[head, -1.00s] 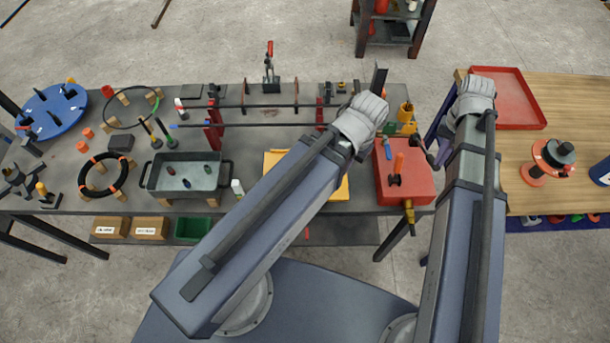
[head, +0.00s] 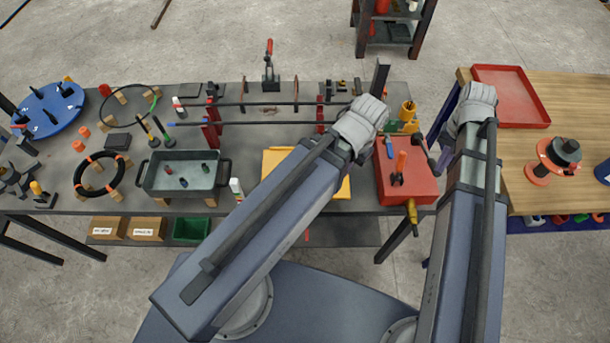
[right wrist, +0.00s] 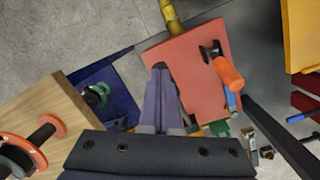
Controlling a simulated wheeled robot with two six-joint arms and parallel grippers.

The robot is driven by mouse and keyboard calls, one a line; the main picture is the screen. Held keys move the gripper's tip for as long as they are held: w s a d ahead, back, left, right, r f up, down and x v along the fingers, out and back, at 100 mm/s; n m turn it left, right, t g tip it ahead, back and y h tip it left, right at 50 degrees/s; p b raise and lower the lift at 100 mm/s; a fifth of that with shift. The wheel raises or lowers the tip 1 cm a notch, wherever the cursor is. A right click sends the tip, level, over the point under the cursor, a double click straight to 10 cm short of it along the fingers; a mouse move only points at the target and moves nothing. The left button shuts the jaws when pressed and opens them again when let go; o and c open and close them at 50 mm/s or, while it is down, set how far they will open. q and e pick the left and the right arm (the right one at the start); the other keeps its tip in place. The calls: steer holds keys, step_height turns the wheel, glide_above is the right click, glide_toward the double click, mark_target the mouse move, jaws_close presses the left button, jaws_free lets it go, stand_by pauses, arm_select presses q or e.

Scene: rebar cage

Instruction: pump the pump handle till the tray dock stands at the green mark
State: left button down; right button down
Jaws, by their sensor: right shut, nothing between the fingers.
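A red box (head: 407,186) stands at the right end of the grey bench, with a brass fitting (head: 412,211) on its front. An orange-gripped handle (head: 402,161) stands on its top; this looks like the pump handle. In the right wrist view the orange grip (right wrist: 228,74) is right of my right gripper (right wrist: 160,68), whose fingers are shut and empty over the red box, apart from the grip. In the head view my right gripper (head: 431,155) is by the box's upper right corner. My left gripper is hidden behind its wrist. I cannot identify the tray dock or green mark.
A blue-handled tool (head: 389,148) lies on the box beside the handle. A dark post (head: 380,78) rises behind it. A wooden table (head: 590,95) with a red tray (head: 545,122) and a spool stand (head: 540,172) is right. A grey bin (head: 150,188) and yellow plate (head: 273,160) are left.

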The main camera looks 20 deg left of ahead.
mark_target(438, 175)
arm_select(q)
steer(key=shift+f, duration=0.1)
arm_select(e)
steer(key=shift+f, duration=0.1)
arm_select(q)
steer(key=shift+f+b, duration=0.6)
steer(key=shift+f, duration=0.05)
arm_select(e)
steer(key=shift+s+d+f, duration=0.1)
steer(key=shift+s+f, duration=0.1)
steer(key=shift+f, duration=0.5)
arm_select(q)
steer(key=shift+f+b, duration=0.65)
arm_select(e)
steer(key=shift+s+f, duration=0.15)
steer(key=shift+f, duration=0.45)
arm_select(q)
steer(key=shift+f, duration=0.1)
arm_select(e)
steer(key=shift+f, duration=0.1)
arm_select(q)
steer(key=shift+f+b, duration=0.6)
steer(key=shift+b, duration=0.1)
arm_select(e)
steer(key=shift+s+d+f, duration=0.1)
steer(key=shift+f, duration=0.45)
arm_select(q)
steer(key=shift+f, duration=0.15)
arm_select(e)
steer(key=shift+f, duration=0.15)
